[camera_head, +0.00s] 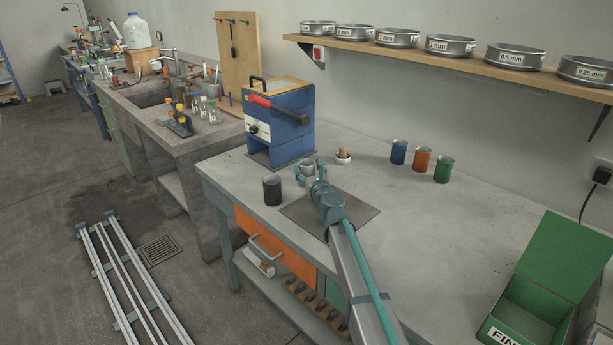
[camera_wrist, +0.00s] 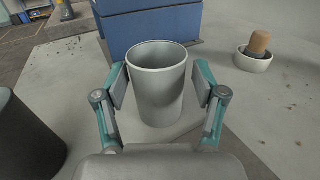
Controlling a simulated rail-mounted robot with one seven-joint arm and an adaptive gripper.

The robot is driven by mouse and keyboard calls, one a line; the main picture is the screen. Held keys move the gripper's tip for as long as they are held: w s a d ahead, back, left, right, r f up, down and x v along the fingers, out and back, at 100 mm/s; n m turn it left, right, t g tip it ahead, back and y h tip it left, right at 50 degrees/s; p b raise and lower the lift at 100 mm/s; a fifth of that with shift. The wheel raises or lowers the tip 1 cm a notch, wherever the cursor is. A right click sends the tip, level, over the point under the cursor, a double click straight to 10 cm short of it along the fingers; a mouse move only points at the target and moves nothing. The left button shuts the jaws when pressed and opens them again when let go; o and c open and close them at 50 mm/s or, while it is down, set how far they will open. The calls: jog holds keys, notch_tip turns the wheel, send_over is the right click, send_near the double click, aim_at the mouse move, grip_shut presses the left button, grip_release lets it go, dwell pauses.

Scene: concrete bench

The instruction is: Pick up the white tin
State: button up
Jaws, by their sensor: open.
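The white tin (camera_head: 306,166), pale grey-white and open-topped, stands upright on the bench in front of the blue machine. In the wrist view the tin (camera_wrist: 158,95) fills the middle of the picture. My gripper (camera_head: 309,172) is around it. In the wrist view my gripper (camera_wrist: 160,84) is open, with one teal finger on each side of the tin. A narrow gap seems to show on both sides; contact cannot be told for sure. The tin's base is partly hidden by my gripper in the head view.
A dark tin (camera_head: 272,190) stands close at the left. The blue machine (camera_head: 279,125) with a red-handled lever stands just behind. A small mortar with pestle (camera_head: 343,157) is at the right. Blue (camera_head: 398,151), orange (camera_head: 422,159) and green (camera_head: 444,169) tins stand farther right. A green box (camera_head: 548,285) is at front right.

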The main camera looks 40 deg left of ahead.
aim_at(305, 164)
jog(key=x, duration=0.4)
jog(key=shift+w+a+f, duration=0.1)
jog(key=shift+w+a, duration=0.05)
jog(key=shift+a, duration=0.2)
grip_shut()
